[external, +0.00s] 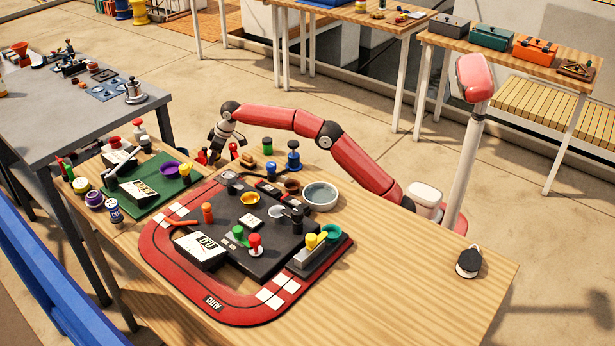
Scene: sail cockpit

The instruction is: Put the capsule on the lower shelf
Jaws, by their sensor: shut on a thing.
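My gripper (214,153) points down at the far edge of the wooden table (400,285), beyond the green mat. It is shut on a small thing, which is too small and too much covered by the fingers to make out. Small red and black pieces (203,157) stand close beside the fingers; I cannot tell whether they touch. I cannot pick out the capsule for certain among the many small objects. No lower shelf can be clearly identified in this view.
A black board with a red track (160,262) fills the table's middle. The table's right front is mostly clear, except a black-and-white item (468,262).

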